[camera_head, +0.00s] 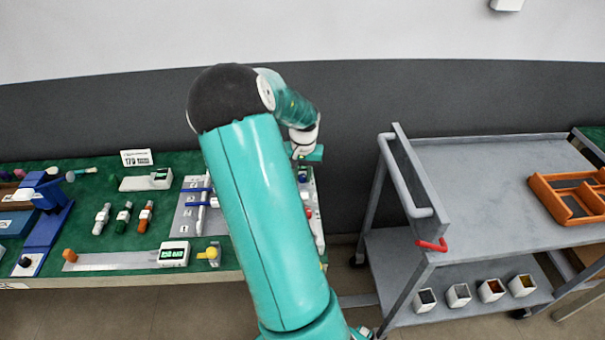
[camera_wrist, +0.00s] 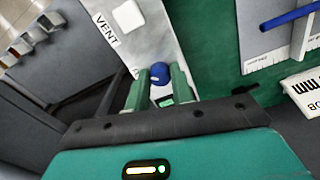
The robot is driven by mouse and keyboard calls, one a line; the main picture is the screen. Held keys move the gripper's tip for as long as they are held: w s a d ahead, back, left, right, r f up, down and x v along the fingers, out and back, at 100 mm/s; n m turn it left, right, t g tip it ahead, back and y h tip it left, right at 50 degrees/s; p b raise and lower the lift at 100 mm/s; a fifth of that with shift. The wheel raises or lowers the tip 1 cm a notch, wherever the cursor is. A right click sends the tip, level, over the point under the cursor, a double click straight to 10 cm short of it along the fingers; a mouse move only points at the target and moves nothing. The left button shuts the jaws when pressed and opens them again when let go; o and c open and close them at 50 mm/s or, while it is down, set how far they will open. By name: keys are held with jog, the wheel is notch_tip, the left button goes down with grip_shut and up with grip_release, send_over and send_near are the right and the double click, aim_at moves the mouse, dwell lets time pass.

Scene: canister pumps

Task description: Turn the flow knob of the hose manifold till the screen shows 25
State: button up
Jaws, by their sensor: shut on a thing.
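The hose manifold shows in the wrist view as a pale grey panel (camera_wrist: 148,45) with a VENT label. A blue knob (camera_wrist: 160,70) stands on it, between the two green fingers of my gripper (camera_wrist: 160,78). The fingers are shut on this knob. A small green-lit screen (camera_wrist: 166,102) shows just below the knob, between the fingers; its reading is too small to make out. In the head view my arm hides most of the manifold (camera_head: 318,226) at the bench's right end, and the knob is hidden there.
The green bench (camera_head: 88,222) holds a slide gauge with a screen (camera_head: 174,254), several small canisters and a grey board with blue clips (camera_head: 188,215) left of my arm. A grey cart (camera_head: 480,165) with an orange tray (camera_head: 572,195) stands at the right. A floor gap separates cart and bench.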

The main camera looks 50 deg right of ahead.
aim_at(303, 177)
jog(key=m, duration=0.5)
jog(key=shift+m, duration=2.5)
jog(key=o, duration=1)
jog(key=shift+r, duration=0.1)
notch_tip(303, 177, up, 14)
jog(key=shift+f, duration=0.15)
jog(key=shift+s+a, duration=0.1)
